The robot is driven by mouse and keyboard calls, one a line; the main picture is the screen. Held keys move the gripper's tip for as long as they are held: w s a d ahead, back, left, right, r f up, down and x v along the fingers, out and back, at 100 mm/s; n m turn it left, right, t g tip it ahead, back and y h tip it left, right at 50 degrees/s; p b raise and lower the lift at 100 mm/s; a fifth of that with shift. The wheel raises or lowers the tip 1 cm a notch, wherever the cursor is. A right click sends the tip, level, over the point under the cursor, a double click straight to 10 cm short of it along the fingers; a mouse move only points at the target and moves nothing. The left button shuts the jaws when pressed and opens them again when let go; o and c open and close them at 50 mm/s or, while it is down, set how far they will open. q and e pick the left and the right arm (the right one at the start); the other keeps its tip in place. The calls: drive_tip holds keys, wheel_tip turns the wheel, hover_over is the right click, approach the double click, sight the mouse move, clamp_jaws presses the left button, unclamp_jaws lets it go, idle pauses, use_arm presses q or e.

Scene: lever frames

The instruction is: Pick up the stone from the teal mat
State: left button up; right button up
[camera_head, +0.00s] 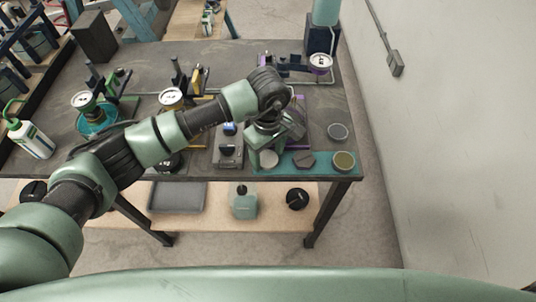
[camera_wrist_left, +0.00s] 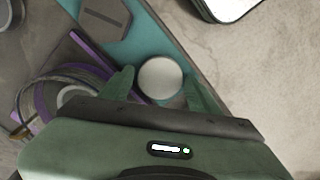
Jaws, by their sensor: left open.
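The teal mat (camera_head: 322,171) lies along the front right edge of the table, and it also shows in the left wrist view (camera_wrist_left: 69,6). A pale round piece (camera_head: 268,159), perhaps the stone, lies on its left part. A brown-grey hexagonal piece with a slot (camera_head: 304,159) lies to its right, so I cannot be sure which is the stone. My left gripper (camera_head: 266,150) is open over the pale piece. In the left wrist view the pale piece (camera_wrist_left: 160,78) sits between the open fingertips. My right gripper is not in view.
A greenish-yellow round dish (camera_head: 343,161) stands at the mat's right end, with a grey bowl (camera_head: 337,131) behind. A grey box with a black knob (camera_head: 228,154) is close left of the gripper. A purple-edged frame with coiled cable (camera_wrist_left: 62,98) is nearby. The wall (camera_head: 460,130) rises to the right.

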use_arm(q)
drive_tip(key=c, duration=1.2)
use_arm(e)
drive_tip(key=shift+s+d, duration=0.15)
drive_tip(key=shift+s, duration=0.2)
